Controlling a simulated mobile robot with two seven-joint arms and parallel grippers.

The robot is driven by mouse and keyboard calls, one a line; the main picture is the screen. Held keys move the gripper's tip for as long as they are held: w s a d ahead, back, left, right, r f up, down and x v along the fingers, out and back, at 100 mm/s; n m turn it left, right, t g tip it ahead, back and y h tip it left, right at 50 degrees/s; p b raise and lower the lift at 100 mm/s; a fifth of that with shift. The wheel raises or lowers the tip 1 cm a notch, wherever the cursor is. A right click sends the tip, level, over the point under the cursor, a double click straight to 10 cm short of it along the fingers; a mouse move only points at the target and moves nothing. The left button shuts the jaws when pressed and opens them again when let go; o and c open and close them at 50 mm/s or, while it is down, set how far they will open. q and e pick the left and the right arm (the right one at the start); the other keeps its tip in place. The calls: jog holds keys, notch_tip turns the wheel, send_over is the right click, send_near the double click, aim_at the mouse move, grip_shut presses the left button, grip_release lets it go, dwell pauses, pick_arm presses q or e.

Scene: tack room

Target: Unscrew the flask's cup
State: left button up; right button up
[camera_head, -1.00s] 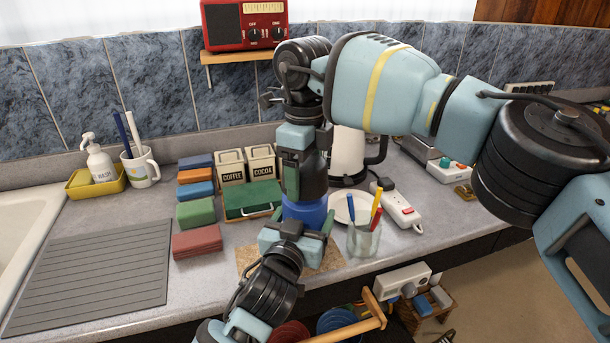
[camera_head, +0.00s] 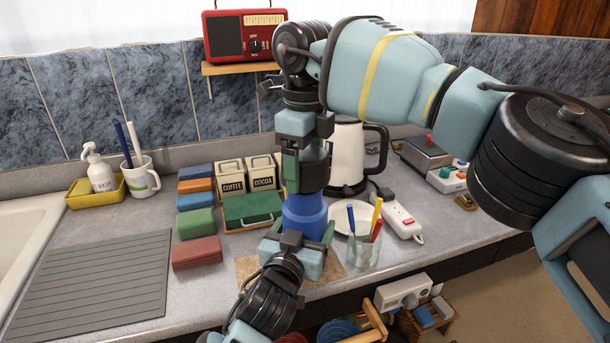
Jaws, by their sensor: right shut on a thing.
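The blue flask (camera_head: 304,214) stands upright near the counter's front edge, on or just above a tan mat (camera_head: 332,265). That gripper comes from above, pointing down, and is shut on the cup. My left gripper (camera_head: 300,240) reaches in from below, with its fingers on either side of the flask's lower body, and looks shut on it. The flask's base is hidden behind the left gripper.
A glass of pens (camera_head: 363,250) stands close to the right of the flask, with a plate (camera_head: 342,217) and power strip (camera_head: 402,221) beyond. A green box (camera_head: 251,209), canisters (camera_head: 231,176) and a kettle (camera_head: 347,155) stand behind. The grey drainer (camera_head: 95,270) lies clear at left.

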pick_arm(q)
jog(key=o, duration=1.9)
jog(key=v, duration=1.2)
